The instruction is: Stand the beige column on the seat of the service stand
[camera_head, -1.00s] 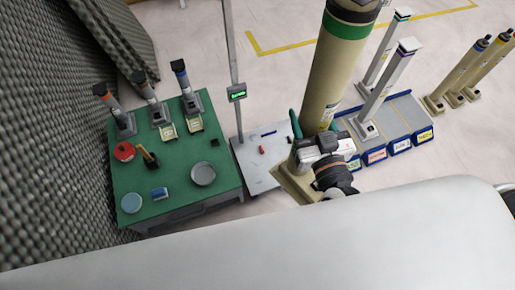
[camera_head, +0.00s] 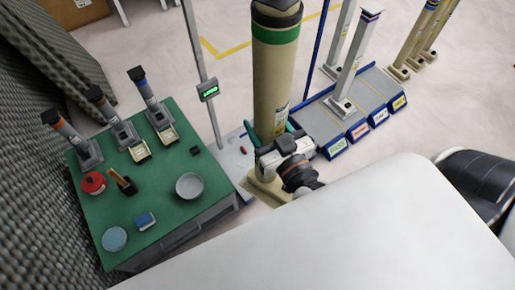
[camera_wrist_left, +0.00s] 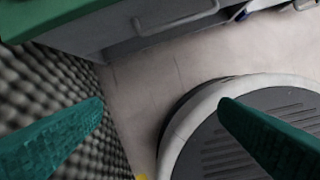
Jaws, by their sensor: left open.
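The beige column (camera_head: 272,88), with a green band and dark top, stands upright in the middle of the head view. A square beige foot (camera_head: 262,190) shows at its bottom. My right gripper (camera_head: 272,133) has its teal fingers on either side of the shaft, shut on it. A pale platform (camera_head: 236,167) with a grey post and small green display (camera_head: 208,91) is just behind and left of the column; it seems to be the service stand. Its seat is largely hidden by the column. My left gripper (camera_wrist_left: 162,105) is open and empty, seen only in the left wrist view.
A green table (camera_head: 150,205) at left carries several small column stands, a grey dish (camera_head: 189,186) and a red tin (camera_head: 93,183). A rack (camera_head: 345,115) with labelled bays holds grey columns at right. More beige columns (camera_head: 410,45) stand beyond. Grey foam lines the left.

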